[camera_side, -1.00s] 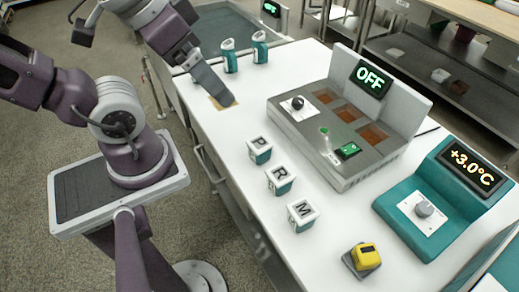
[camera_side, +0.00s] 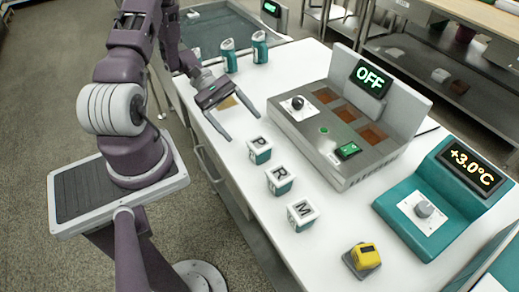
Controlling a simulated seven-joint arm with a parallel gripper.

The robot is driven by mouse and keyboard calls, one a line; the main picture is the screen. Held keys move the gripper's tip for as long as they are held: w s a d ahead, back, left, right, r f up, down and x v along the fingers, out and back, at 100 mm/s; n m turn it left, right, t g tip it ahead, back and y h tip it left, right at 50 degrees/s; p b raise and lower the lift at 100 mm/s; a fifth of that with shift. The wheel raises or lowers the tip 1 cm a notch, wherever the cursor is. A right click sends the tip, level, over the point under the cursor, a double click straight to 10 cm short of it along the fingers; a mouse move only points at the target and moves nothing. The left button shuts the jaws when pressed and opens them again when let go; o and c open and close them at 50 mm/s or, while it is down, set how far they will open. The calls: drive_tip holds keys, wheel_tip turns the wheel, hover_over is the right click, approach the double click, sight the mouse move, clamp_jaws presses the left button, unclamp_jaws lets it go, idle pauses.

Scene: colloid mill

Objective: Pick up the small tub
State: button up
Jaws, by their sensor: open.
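Three small teal tubs with white lettered lids stand in a slanting row on the white table: P (camera_side: 259,150), R (camera_side: 280,180) and M (camera_side: 302,214). I cannot tell which of them the task's small tub is. My gripper (camera_side: 244,128) is open and empty, its two fingers spread wide and pointing toward the P tub. The fingertips are just behind the P tub in the picture and appear apart from it. All three tubs are upright and unobstructed.
The grey mill (camera_side: 345,170) with an OFF display stands right of the tubs. A teal unit (camera_side: 440,215) reading +3.0°C is at the right. A yellow block (camera_side: 364,255) lies near the front. Two teal bottles (camera_side: 229,56) (camera_side: 259,48) stand at the back.

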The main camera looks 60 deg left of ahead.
sight(255, 139)
drive_tip(key=x, duration=0.6)
drive_tip(key=shift+w+d+r, duration=0.1)
drive_tip(key=shift+r, duration=0.05)
drive_tip(key=c, duration=1.6)
drive_tip(key=shift+r, duration=0.35)
clamp_jaws()
wheel_tip(255, 139, up, 9)
drive_tip(key=shift+w+f, duration=0.1)
drive_tip(key=shift+f, duration=0.05)
drive_tip(key=w+d+r+n+t+y, duration=0.2)
drive_tip(key=w+d+r+n+t, duration=0.2)
drive_tip(key=w, duration=0.6)
drive_tip(key=shift+d+r+t, duration=0.2)
drive_tip(key=shift+r+t, duration=0.1)
drive_tip(key=shift+r, duration=0.25)
